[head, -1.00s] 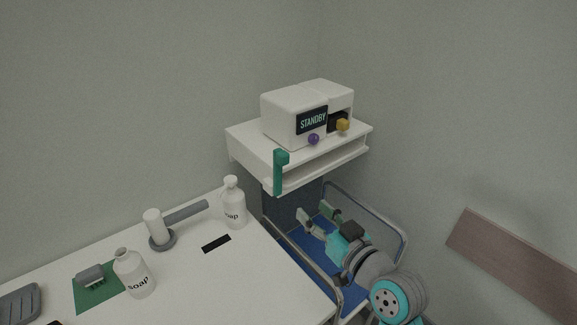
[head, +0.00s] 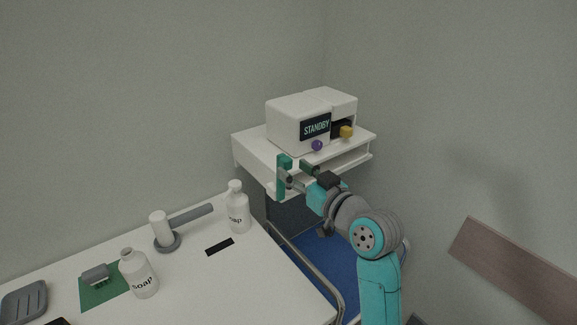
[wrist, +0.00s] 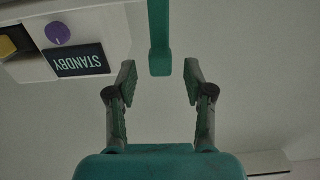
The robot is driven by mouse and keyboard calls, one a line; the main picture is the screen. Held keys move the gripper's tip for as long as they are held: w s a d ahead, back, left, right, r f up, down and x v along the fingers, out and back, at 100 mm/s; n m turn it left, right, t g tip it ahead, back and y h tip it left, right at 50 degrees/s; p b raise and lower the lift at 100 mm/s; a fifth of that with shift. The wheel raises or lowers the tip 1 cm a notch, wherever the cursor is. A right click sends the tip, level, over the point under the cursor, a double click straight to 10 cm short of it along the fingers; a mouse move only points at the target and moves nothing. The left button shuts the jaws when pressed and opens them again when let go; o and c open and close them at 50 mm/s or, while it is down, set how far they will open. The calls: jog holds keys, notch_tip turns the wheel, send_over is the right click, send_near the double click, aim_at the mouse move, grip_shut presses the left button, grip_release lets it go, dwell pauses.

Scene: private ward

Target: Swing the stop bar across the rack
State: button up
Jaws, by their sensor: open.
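The green stop bar (head: 283,180) hangs upright at the front left corner of the white rack (head: 250,148) on the wall. My gripper (head: 296,172) is open beside the bar, close to its right in the head view. In the wrist view the bar (wrist: 159,40) comes down from the top edge, and its end lies between and just beyond the open fingertips (wrist: 160,80). No contact shows. Part of the rack's front is hidden behind my gripper and arm.
A white device (head: 298,122) reading STANDBY, with a purple knob (head: 317,145) and yellow block (head: 346,131), sits on the rack. Below is a blue-decked, metal-railed cart (head: 312,248). The white table (head: 215,285) at left holds soap bottles (head: 238,208).

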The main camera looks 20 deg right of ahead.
aim_at(289, 166)
jog(key=shift+x, duration=1.55)
grip_shut()
